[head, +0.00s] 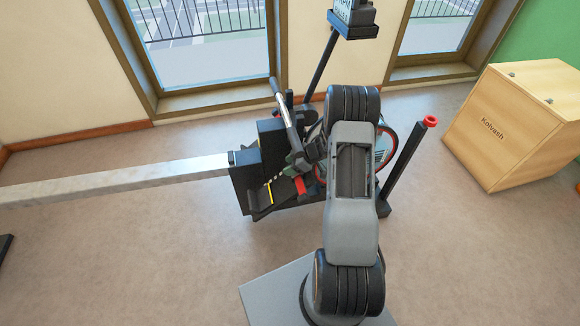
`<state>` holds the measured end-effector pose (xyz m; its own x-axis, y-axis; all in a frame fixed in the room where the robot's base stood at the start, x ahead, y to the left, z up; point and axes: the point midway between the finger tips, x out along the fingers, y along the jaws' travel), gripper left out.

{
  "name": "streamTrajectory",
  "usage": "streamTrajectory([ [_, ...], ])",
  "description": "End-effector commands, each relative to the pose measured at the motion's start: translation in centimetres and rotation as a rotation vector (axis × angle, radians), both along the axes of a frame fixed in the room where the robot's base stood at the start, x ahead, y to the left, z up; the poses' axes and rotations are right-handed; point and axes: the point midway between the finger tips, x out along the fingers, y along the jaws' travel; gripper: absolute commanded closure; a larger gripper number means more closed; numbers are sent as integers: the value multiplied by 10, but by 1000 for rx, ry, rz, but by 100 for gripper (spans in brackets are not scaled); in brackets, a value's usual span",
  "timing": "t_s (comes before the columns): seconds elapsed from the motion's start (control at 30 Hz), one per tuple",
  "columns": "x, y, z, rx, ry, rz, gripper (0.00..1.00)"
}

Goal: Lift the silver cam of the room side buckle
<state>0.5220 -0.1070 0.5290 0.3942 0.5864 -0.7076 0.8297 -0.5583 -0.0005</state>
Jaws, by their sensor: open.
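The rowing machine's black foot stretcher (260,180) stands in the middle of the head view, with a yellow line across its lower part. My gripper (292,164) is at the stretcher's right side, small and partly hidden by my arm; it is open. A red piece (300,185) shows just below it. I cannot make out the silver cam or the room side buckle at this size. I cannot tell whether the gripper touches anything.
A long pale rail (120,180) runs left from the stretcher. A slanted bar (285,108) rises close behind my gripper. A dark post with a red cap (430,121) and a wooden box (518,120) stand right.

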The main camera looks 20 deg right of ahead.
Motion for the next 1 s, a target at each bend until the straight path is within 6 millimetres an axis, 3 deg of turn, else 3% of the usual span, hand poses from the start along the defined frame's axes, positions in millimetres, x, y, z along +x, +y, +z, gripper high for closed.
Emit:
streamTrajectory([
  [0.3, 1, 1, -1, 0, -1, -1, 50],
  [0.73, 0, 1, -1, 0, 0, 0, 90],
  [1.0, -1, 2, -1, -4, -21, 18, 91],
])
